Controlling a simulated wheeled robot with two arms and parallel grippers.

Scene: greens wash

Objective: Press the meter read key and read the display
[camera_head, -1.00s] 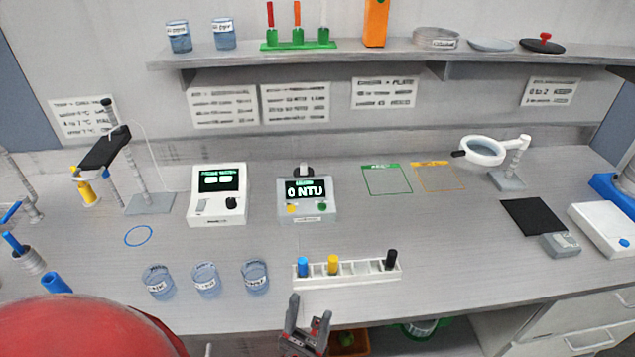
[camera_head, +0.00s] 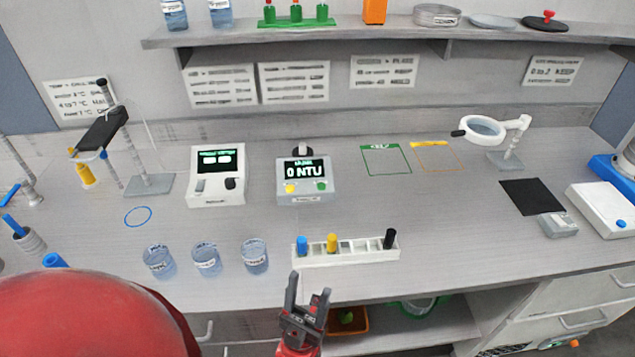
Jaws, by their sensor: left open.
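The meter (camera_head: 305,180) is a grey box standing near the middle of the bench. Its dark display shows "0 NTU", with a smaller line above that is too small to read. A yellow key (camera_head: 291,188) and a green key (camera_head: 321,186) sit on its front panel; I cannot tell from their markings which one is the read key. A dark knob or cap shows on top of the meter. My left gripper (camera_head: 307,295) is open and empty, pointing up in front of the bench's front edge, apart from the meter. My right gripper is not in view.
A white rack (camera_head: 347,251) with blue, yellow and black-capped vials lies between my gripper and the meter. Several labelled beakers (camera_head: 206,260) stand left of it. Another white instrument (camera_head: 216,178) stands left of the meter.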

